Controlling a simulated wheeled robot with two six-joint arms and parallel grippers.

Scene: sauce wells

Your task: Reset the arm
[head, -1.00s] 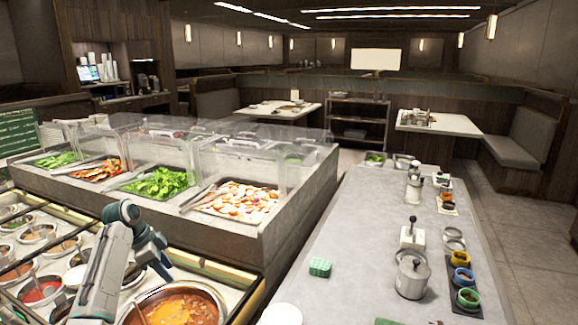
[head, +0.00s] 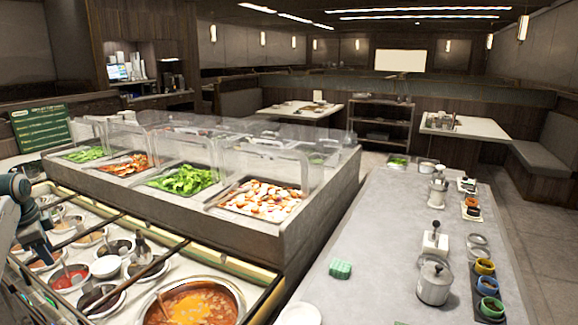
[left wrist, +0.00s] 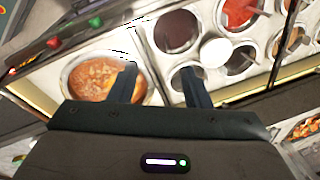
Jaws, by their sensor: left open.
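My left arm shows at the left edge of the head view, above the sauce wells (head: 75,243). In the left wrist view my left gripper (left wrist: 158,72) is open, with its two fingers apart and nothing between them. Below it are the large round soup pot (left wrist: 72,92) with orange-brown soup and several smaller sauce wells. The soup pot also shows in the head view (head: 236,292), at the bottom, clear of the arm. In the head view the left fingertips are hard to make out. My right gripper is in neither view.
A salad bar with clear guards (head: 275,165) and trays of greens (head: 182,180) stands behind the wells. To the right, a grey counter (head: 375,245) carries a green sponge (head: 341,268), a metal pot (head: 434,283) and several small bowls. The counter's middle is mostly clear.

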